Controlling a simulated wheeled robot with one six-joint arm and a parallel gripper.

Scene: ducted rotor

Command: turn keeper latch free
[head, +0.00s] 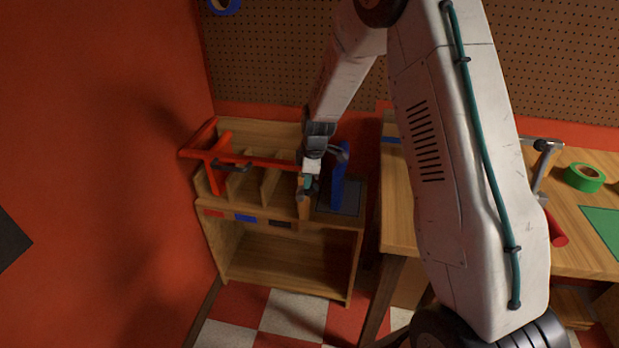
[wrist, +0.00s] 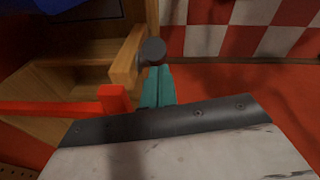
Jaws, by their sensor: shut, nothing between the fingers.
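My gripper (head: 308,187) is shut and empty at the right end of the wooden rack. Its teal fingers show in the wrist view (wrist: 157,86), pressed together. A dark round knob (wrist: 152,50) lies right at the fingertips; I cannot tell whether they touch. Beside it is a pale wooden piece (wrist: 125,60), also at the rack's front (head: 303,208). I cannot tell for sure which part is the keeper latch. A red bar (head: 268,161) runs across the rack to my gripper. Its squared red end (wrist: 113,98) is left of the fingers in the wrist view.
The wooden rack (head: 285,221) has upright dividers and an open lower shelf. A blue upright post (head: 338,178) stands close right of my gripper. The red wall (head: 90,130) is at left. A workbench (head: 400,207) with green tape (head: 584,177) is at right.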

